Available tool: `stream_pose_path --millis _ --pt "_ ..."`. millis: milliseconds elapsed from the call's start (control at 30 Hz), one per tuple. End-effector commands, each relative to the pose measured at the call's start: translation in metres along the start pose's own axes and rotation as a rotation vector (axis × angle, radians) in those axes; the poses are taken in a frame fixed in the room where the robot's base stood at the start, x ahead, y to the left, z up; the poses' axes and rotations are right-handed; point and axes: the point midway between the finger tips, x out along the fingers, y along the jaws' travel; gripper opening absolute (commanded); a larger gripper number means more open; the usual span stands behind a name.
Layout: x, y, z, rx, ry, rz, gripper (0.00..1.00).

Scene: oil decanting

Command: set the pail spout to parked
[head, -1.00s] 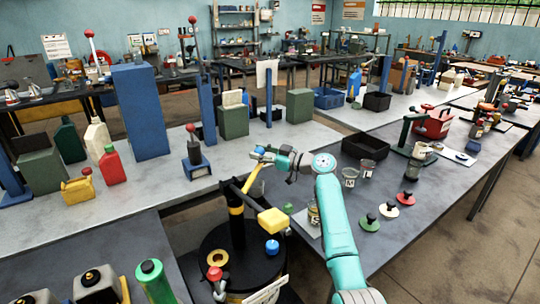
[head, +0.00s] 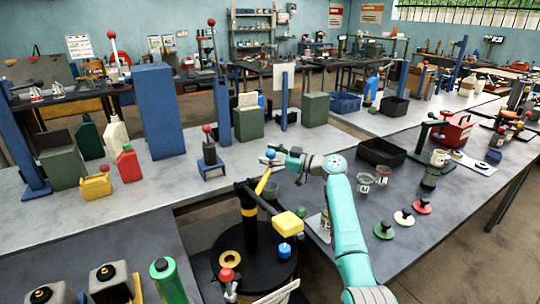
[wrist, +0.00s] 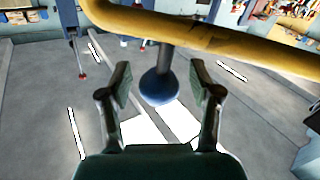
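A yellow pipe (head: 264,181) slants up from a black post (head: 248,215) in the head view; I take it for the pail spout. Near its upper end a blue ball (head: 271,154) shows beside my gripper (head: 277,160). In the wrist view the yellow pipe (wrist: 215,38) crosses the top, and a blue knob (wrist: 159,87) hangs on a stem beneath it. My gripper (wrist: 161,78) is open, one finger on each side of the knob, with gaps showing on both sides. The pail and any parked mark cannot be made out.
A black bin (head: 381,152), small cups and several coloured discs lie on the right bench (head: 455,200). A red-knobbed blue stand (head: 211,166) is on the left bench.

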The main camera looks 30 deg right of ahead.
Motion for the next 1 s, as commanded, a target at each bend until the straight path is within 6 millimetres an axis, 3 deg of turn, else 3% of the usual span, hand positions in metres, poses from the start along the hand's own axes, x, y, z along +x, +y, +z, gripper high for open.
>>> stream_pose_path --millis 267,700,1000 --pt "-0.008 0.001 0.0 0.0 0.0 0.001 0.63" --pt "-0.087 0.001 0.001 -0.001 -0.001 0.002 0.63" --pt "-0.118 0.0 0.0 0.0 0.0 0.0 0.63"
